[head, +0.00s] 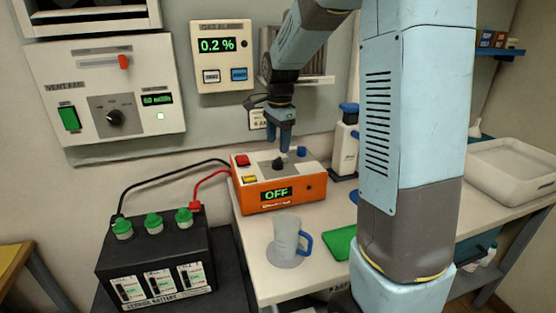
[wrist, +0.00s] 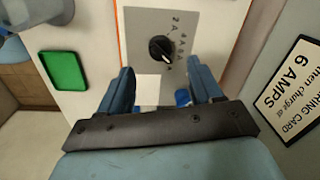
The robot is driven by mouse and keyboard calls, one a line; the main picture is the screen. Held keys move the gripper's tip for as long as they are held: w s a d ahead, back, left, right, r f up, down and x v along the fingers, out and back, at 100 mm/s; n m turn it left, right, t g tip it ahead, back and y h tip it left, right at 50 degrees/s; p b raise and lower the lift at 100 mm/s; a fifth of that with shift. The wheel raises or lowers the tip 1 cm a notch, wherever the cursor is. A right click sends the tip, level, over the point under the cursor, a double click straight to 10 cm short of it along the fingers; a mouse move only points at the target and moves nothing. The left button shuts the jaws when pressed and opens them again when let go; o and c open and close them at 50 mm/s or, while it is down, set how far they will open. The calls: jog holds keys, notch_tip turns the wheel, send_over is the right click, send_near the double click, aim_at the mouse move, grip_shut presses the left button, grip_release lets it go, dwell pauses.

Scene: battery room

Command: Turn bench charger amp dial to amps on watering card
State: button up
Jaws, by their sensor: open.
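The orange bench charger (head: 282,197) stands on the bench with its display (head: 276,194) reading OFF. Its black amp dial (head: 279,164) sits on a grey top panel and also shows in the wrist view (wrist: 161,48), with small amp labels around one side. My gripper (head: 284,147) is open and empty, pointing down above the dial, apart from it. In the wrist view my fingers (wrist: 160,72) are spread, with the dial beyond the gap between them. The watering card (wrist: 292,92) on the wall is partly cut off; it reads "then charge at 6 AMPS".
Black and red leads run to a battery (head: 157,262) at left. A jug (head: 287,236) and green tray (head: 340,243) are in front. The vent fan panel (head: 90,75) is on the wall.

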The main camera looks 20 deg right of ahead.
aim_at(277, 159)
jog(key=f, duration=0.7)
jog(key=shift+w+f, duration=0.15)
jog(key=shift+w, duration=0.1)
jog(key=c, duration=1.1)
